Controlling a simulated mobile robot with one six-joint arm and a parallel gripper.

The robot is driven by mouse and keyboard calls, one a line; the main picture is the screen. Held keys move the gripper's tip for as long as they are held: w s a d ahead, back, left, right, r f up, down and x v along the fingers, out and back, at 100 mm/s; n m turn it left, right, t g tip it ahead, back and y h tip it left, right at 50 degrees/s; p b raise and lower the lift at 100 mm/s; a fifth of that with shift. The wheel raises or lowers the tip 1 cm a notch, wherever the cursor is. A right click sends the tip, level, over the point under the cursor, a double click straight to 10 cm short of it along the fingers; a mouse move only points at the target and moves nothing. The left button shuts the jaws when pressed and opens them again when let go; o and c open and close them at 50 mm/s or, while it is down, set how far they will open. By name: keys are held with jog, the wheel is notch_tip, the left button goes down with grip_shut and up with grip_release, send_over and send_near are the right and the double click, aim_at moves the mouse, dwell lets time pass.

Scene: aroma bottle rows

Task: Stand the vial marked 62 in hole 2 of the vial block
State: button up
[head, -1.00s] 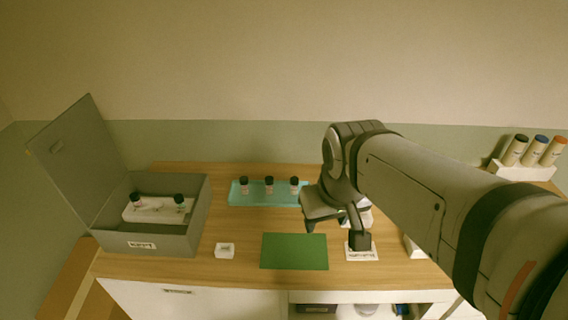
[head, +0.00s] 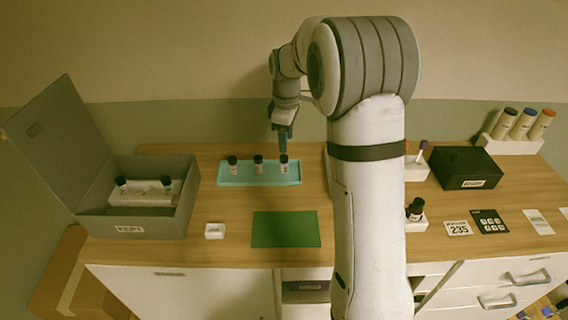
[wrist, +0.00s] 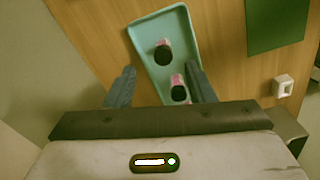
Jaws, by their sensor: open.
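Three dark-capped vials stand in a row on a teal tray (head: 222,177): a left vial (head: 233,165), a middle vial (head: 259,165) and a right vial (head: 284,166). Their numbers are too small to read, so I cannot tell which is 62. My gripper (head: 284,148) is open and empty, pointing down just above the right vial. In the wrist view two of the tray vials (wrist: 163,53) show between and beyond the fingers (wrist: 163,70). A white block (head: 148,199) with two vials sits in the grey box; I cannot tell whether it is the vial block.
The grey box (head: 140,223), lid raised, is marked KEPT. A small white piece (head: 214,231) and a green mat (head: 286,229) lie in front of the tray. Right of my arm are a dark-capped bottle (head: 415,209), a black box (head: 464,167) and a card marked 235 (head: 458,228).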

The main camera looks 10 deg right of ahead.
aim_at(284, 157)
jog(key=shift+w+f, duration=0.2)
jog(key=shift+f, duration=0.15)
jog(key=f, duration=0.2)
jog(key=f+p, duration=0.1)
jog(key=f, duration=0.1)
jog(key=f+p, duration=0.1)
jog(key=f, duration=0.1)
jog(key=shift+s+a+f, duration=0.15)
jog(key=shift+s+a, duration=0.1)
jog(key=shift+a, duration=0.15)
jog(key=shift+f, duration=0.55)
jog(key=c, duration=1)
